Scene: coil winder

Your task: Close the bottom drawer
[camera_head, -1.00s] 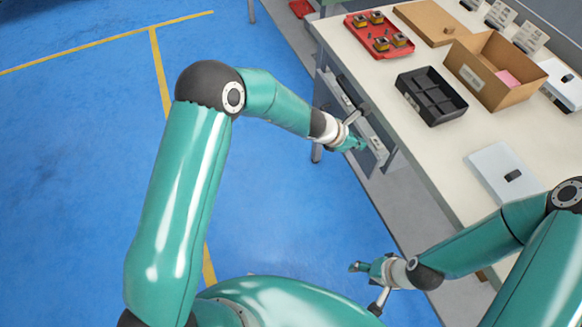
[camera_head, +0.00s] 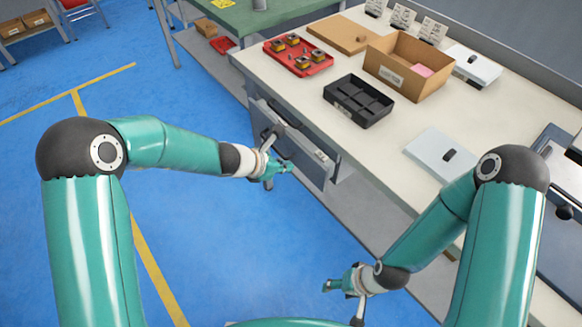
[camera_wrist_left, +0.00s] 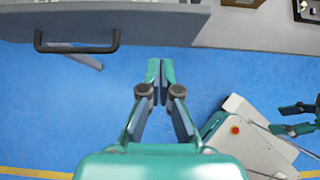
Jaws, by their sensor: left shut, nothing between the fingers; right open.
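The grey drawer front (camera_head: 316,172) is under the near-left part of the white bench in the head view. In the left wrist view, a grey drawer front (camera_wrist_left: 180,24) with a black bar handle (camera_wrist_left: 76,49) fills the upper left. I cannot tell from these views which drawer level it is or how far it stands out. My left gripper (camera_head: 288,168) is shut and empty, close in front of the drawer; its fingertips (camera_wrist_left: 160,64) point at the front, right of the handle, with a small gap in the picture. My right gripper (camera_head: 330,285) is open, low and away from the drawer.
The white bench (camera_head: 365,60) carries a red tray (camera_head: 297,68) with parts, a black compartment tray (camera_head: 352,116), a cardboard box (camera_head: 385,85) and a pale flat case (camera_head: 428,148). A green table (camera_head: 225,40) stands behind. The blue floor (camera_head: 200,235) left of the bench is clear.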

